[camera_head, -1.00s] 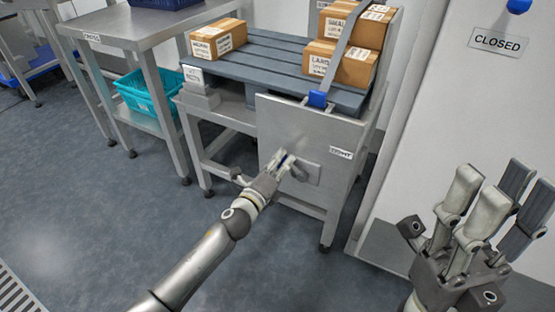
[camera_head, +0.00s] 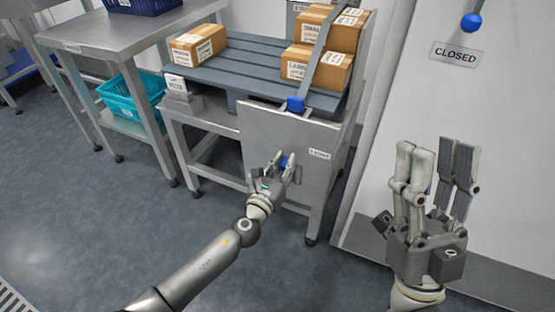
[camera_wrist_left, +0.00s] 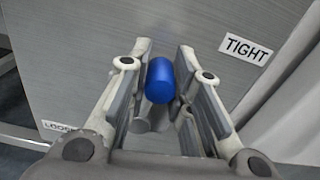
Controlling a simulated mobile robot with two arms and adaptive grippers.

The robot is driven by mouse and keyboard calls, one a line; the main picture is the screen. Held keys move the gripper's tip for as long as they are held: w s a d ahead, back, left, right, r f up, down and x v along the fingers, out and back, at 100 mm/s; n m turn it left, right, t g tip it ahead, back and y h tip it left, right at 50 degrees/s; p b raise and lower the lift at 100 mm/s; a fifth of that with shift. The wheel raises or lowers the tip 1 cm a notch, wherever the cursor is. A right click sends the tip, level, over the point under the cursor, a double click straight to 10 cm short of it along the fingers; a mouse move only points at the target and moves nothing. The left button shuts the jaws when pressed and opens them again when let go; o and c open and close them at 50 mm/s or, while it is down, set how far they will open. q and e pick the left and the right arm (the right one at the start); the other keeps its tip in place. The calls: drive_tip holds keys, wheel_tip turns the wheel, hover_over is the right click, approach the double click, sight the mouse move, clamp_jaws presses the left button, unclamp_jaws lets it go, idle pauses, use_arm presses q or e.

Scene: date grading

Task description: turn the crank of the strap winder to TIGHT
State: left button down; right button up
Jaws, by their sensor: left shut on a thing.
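The strap winder's metal panel (camera_head: 268,128) stands at the front of the pallet table. My left gripper (camera_head: 281,165) is at the panel, shut on the crank's blue knob (camera_head: 285,161). In the left wrist view, the blue knob (camera_wrist_left: 160,80) sits between the fingers, and the grey crank parts below it are partly hidden. The TIGHT label (camera_wrist_left: 246,49) is up and right of the knob, and the LOOSE label (camera_wrist_left: 62,128) is at lower left, partly covered. The TIGHT label (camera_head: 319,154) also shows in the head view. My right gripper (camera_head: 437,165) is open and empty, fingers pointing up.
A strap (camera_head: 325,50) runs from a blue fitting (camera_head: 295,104) over cardboard boxes (camera_head: 318,68) on the grey pallet (camera_head: 250,65). A steel table (camera_head: 110,35) with a teal crate (camera_head: 133,97) stands left. A white wall with a CLOSED sign (camera_head: 455,53) is right. The front floor is clear.

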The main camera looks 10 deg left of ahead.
use_arm(q)
drive_tip(key=d+m, duration=0.1)
drive_tip(key=m, duration=0.1)
drive_tip(key=s+d+f+m+p, duration=0.1)
drive_tip(key=m, duration=0.1)
drive_tip(key=d+m+p, duration=0.1)
drive_tip(key=d+m, duration=0.1)
drive_tip(key=shift+s+f, duration=0.15)
drive_tip(key=shift+s, duration=0.05)
drive_tip(key=shift+s+d+f+m, duration=0.2)
drive_tip(key=shift+d+f+m, duration=0.4)
drive_tip(key=shift+m, duration=0.5)
use_arm(e)
drive_tip(key=w+a+f+g+h, duration=0.1)
drive_tip(key=w+f+g+h, duration=0.1)
drive_tip(key=w+f+g, duration=0.5)
drive_tip(key=shift+w+f+g+h, duration=0.3)
drive_tip(key=shift+w+f, duration=0.55)
drive_tip(key=shift+f, duration=0.15)
use_arm(q)
drive_tip(key=c, duration=1.3)
unclamp_jaws()
drive_tip(key=shift+o, duration=0.2)
drive_tip(key=shift+w+a, duration=0.1)
drive_tip(key=shift+a, duration=0.1)
